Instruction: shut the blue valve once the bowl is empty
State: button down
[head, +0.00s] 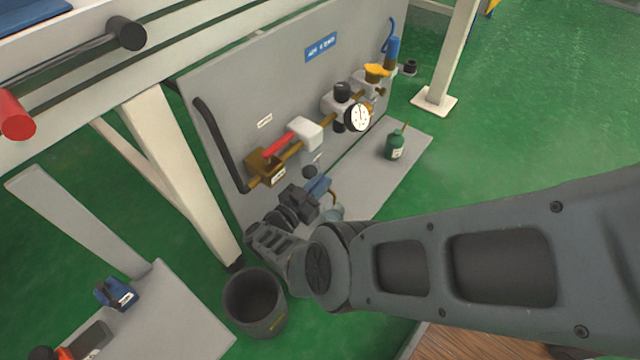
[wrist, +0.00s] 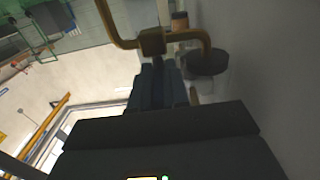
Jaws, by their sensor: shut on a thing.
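The blue valve (head: 319,187) sits low on the grey panel, at the tips of my gripper (head: 308,197) in the head view. My gripper is shut on its handle, and the jaws cover part of it. In the wrist view my gripper (wrist: 163,78) reaches toward a brass fitting with a bent pipe (wrist: 150,41).
The panel (head: 225,100) also carries a red-handled valve (head: 278,144), a white block, a gauge (head: 358,117) and a yellow knob (head: 376,71). A green bottle (head: 395,145) stands on the panel's base. A dark bucket (head: 255,303) stands on the green floor. White frame legs flank the panel.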

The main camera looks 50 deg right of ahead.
jog(key=shift+r, duration=0.1)
jog(key=c, duration=1.1)
grip_release()
jog(key=shift+t+p, duration=0.3)
